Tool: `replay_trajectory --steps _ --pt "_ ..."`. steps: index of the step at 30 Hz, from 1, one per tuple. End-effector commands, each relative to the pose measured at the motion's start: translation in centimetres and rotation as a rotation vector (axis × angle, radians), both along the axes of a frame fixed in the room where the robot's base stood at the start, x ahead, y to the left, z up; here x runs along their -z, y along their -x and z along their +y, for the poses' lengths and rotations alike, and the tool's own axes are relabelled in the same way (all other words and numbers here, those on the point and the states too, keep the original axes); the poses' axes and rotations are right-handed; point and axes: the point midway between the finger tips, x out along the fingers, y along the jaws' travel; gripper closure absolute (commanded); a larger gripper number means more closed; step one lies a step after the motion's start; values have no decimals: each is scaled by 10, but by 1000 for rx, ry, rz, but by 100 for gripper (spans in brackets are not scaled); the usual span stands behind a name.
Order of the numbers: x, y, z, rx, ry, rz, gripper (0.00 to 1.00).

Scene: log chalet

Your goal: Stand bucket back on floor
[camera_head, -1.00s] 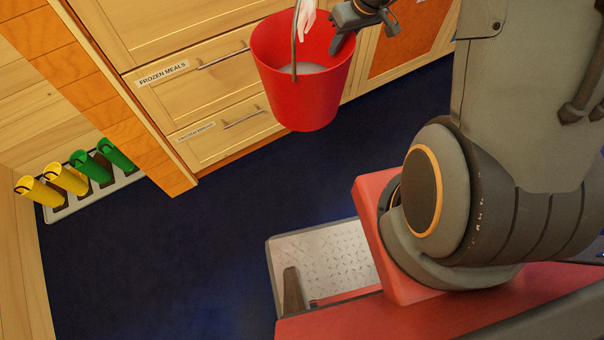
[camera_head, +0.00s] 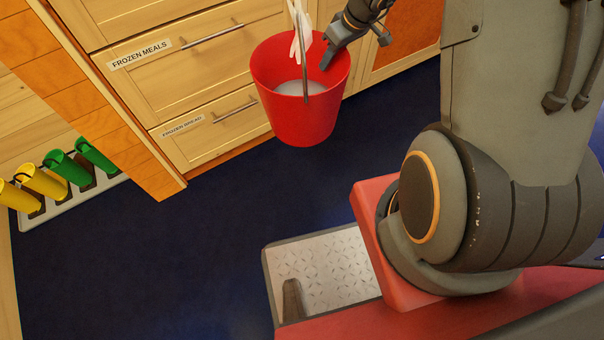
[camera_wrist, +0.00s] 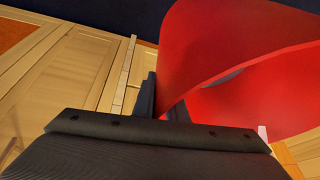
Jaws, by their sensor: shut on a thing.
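The red bucket (camera_head: 300,118) hangs upright in the air in front of the wooden drawers in the head view. Its handle stands up, and a white glove-like thing (camera_head: 300,38) hangs by the handle. Something pale lies inside the bucket. My gripper (camera_head: 330,58) is shut on the bucket's rim at its upper right side. In the wrist view the bucket (camera_wrist: 225,60) fills the upper right, with its wall between the jaws of my gripper (camera_wrist: 165,105). The dark blue floor (camera_head: 140,265) lies below; the bucket appears clear of it.
Wooden drawers (camera_head: 215,85) labelled for frozen food stand behind the bucket. My red base with a metal plate is at the lower right. The floor between is clear.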

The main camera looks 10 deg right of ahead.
Motion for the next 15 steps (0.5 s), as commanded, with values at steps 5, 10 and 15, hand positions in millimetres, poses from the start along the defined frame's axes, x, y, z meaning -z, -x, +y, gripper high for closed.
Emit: replay_trajectory --steps 5,10,15 --pt "33 -12 3 -40 -6 -1 100" --pt "62 -20 4 -81 -7 -2 100" --pt "91 -27 6 -122 -9 -1 100"
